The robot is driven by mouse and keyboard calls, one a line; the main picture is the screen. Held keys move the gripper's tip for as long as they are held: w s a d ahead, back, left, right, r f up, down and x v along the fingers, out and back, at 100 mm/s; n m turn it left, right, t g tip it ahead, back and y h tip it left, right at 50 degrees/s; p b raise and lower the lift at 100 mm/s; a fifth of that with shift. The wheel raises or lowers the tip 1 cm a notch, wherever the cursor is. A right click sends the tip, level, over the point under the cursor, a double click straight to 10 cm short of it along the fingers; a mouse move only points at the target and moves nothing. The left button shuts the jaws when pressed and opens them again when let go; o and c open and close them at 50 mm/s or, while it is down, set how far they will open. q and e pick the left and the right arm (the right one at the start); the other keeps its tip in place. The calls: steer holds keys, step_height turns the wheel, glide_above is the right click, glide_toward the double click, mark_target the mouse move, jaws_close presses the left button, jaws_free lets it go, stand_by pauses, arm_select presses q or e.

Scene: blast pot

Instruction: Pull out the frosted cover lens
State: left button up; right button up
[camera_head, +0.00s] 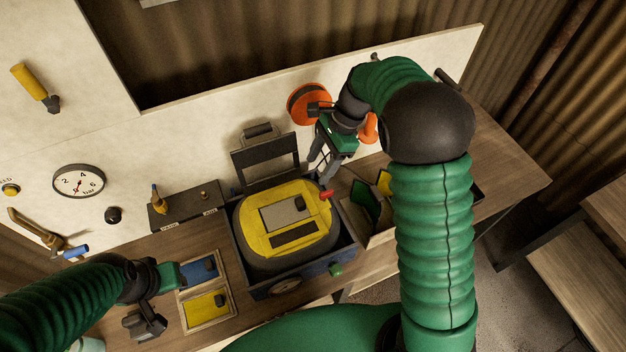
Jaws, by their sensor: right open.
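A yellow hood (256,243) lies in a dark open box on the bench. A pale grey rectangular panel (279,217), which looks like the frosted cover lens, lies flat on its face, with a small dark tab at its right end. A dark slot sits below the panel. My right gripper (321,170) is open and empty, above and behind the hood's upper right, apart from the panel. My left gripper (147,322) is at the lower left, beside a small tray; its fingers are too dark to read.
The box's raised lid (266,158) stands behind the hood. The small tray (182,308) holds a blue and a yellow piece. A bin (368,230) with green and yellow pieces stands right of the box. An orange disc (308,103) hangs on the wall near my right gripper.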

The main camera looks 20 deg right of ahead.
steer(key=p, duration=0.2)
glide_toward(300, 201)
steer(key=p+x, duration=0.1)
steer(key=x, duration=0.3)
steer(key=a+x, duration=0.1)
steer(key=x, duration=0.3)
steer(key=shift+a+f+p, duration=0.1)
steer(key=shift+f+p, duration=0.05)
steer(key=shift+p, duration=0.25)
steer(key=shift+f, duration=0.25)
steer(key=shift+s+d+f, duration=0.1)
steer(key=shift+d, duration=0.25)
steer(key=shift+c, duration=0.3)
steer(key=shift+d, duration=0.1)
steer(key=shift+c, duration=1.2)
steer(key=c, duration=0.5)
jaws_close()
steer(key=shift+o, duration=1)
jaws_free()
steer(key=shift+a, duration=0.3)
steer(key=shift+c, duration=1.2)
jaws_close()
arm_select(q)
steer(key=v, duration=0.2)
steer(key=w+v, duration=0.1)
steer(key=v, duration=0.1)
steer(key=shift+d+r, duration=0.2)
arm_select(e)
steer(key=shift+d, duration=0.15)
